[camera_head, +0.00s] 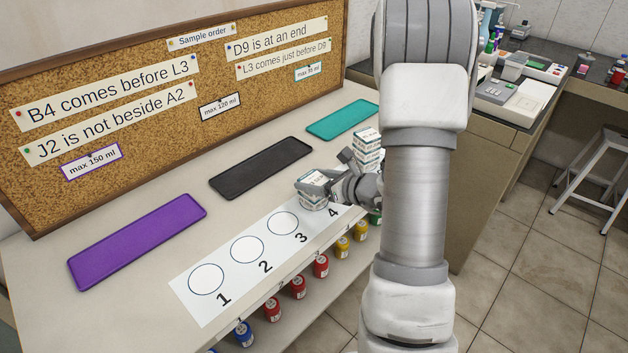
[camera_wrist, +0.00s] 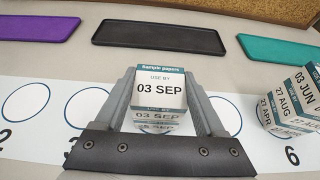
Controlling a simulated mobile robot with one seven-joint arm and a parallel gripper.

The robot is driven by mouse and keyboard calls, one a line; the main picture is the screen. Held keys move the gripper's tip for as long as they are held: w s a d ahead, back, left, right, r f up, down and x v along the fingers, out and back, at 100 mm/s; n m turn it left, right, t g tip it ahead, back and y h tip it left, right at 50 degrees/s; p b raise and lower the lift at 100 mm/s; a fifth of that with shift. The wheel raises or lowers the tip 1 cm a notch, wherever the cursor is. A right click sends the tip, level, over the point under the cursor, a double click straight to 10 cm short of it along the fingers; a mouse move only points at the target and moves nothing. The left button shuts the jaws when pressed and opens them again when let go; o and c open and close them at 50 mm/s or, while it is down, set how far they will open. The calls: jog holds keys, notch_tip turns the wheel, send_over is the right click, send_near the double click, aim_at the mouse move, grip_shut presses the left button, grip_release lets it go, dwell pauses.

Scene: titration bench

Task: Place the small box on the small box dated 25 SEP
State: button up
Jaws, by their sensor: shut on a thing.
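My gripper (camera_head: 342,186) is shut on a small white and teal box, whose top reads "USE BY 03 SEP" in the wrist view (camera_wrist: 160,90). The fingers are on its left and right sides there. In the head view the held box (camera_head: 314,179) is over the numbered strip, near the 4, with what looks like another box (camera_head: 312,202) directly below it. I cannot tell whether they touch. A stack of similar boxes (camera_wrist: 292,100) stands to the right, with dates including 03 JUN and 27 AUG.
The numbered white strip (camera_head: 200,305) runs along the table front. Purple (camera_head: 140,240), black (camera_head: 262,167) and teal (camera_head: 343,119) trays lie behind it, before a corkboard (camera_head: 215,70). The box stack (camera_head: 367,148) stands close behind my gripper. Several coloured bottles stand below the table edge.

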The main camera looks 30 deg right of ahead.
jog(key=shift+f, duration=0.2)
jog(key=o, duration=1.3)
jog(key=shift+o, duration=0.2)
jog(key=shift+r, duration=0.1)
jog(key=shift+r, duration=0.25)
jog(key=p+v, duration=0.1)
jog(key=v, duration=1.1)
jog(key=shift+p, duration=0.4)
jog(key=shift+f, duration=0.1)
